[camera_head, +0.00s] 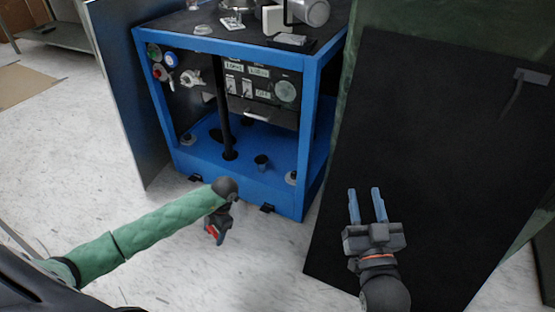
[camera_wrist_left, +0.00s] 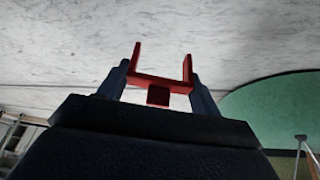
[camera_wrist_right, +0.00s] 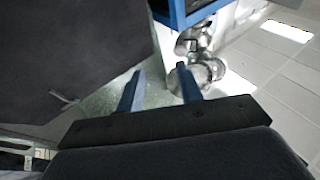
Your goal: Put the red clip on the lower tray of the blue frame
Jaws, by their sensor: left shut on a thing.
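The red clip (camera_wrist_left: 158,84) is U-shaped with two prongs. My left gripper (camera_head: 216,236) is shut on it, with its blue fingers on either side of the clip in the left wrist view. In the head view the red clip (camera_head: 212,231) is small and partly hidden by the gripper, over the floor in front of the blue frame (camera_head: 240,188). The lower tray (camera_head: 205,157) is the blue deck at the frame's bottom, behind and above the gripper in the picture. My right gripper (camera_head: 367,206) is open and empty, right of the frame; its fingers also show in the right wrist view (camera_wrist_right: 160,90).
A dark upright panel (camera_head: 425,150) stands at the right, and a grey panel (camera_head: 130,100) stands left of the frame. A black post (camera_head: 226,125) and a small black cup (camera_head: 262,161) stand on the lower tray. Metal parts (camera_head: 310,12) lie on the frame's top.

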